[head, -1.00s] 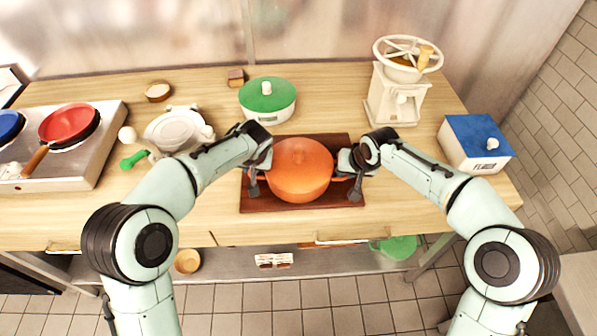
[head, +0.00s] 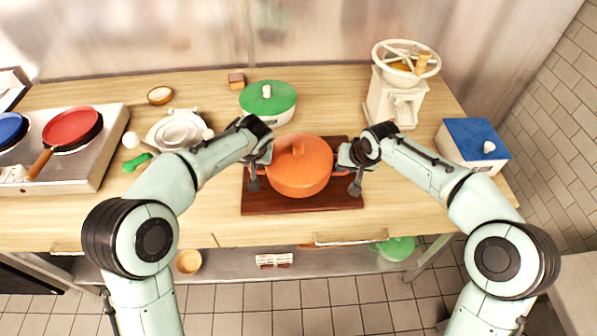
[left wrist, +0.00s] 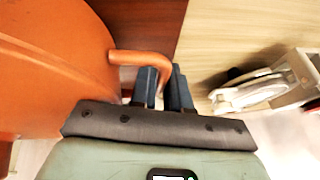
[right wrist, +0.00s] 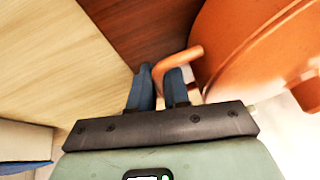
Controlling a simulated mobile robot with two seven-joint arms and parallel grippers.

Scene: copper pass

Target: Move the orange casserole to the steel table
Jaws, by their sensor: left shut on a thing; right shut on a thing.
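The orange casserole (head: 300,167), lid on, is upright over a dark red-brown board (head: 300,204) on the wooden counter. It appears slightly raised above the board. My left gripper (head: 261,172) is shut on its left handle, which also shows between the fingers in the left wrist view (left wrist: 150,58). My right gripper (head: 346,170) is shut on the opposite handle, seen in the right wrist view (right wrist: 180,62). The casserole's underside is hidden. I cannot identify the steel table for sure; a pale surface (head: 580,285) shows at the lower right edge.
A green-lidded pot (head: 267,102) stands just behind the casserole. A cream grinder (head: 396,98) and a blue-lidded box (head: 473,146) are to the right. White dishes (head: 178,131) and a stove with a red pan (head: 72,127) are to the left. The front counter strip is clear.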

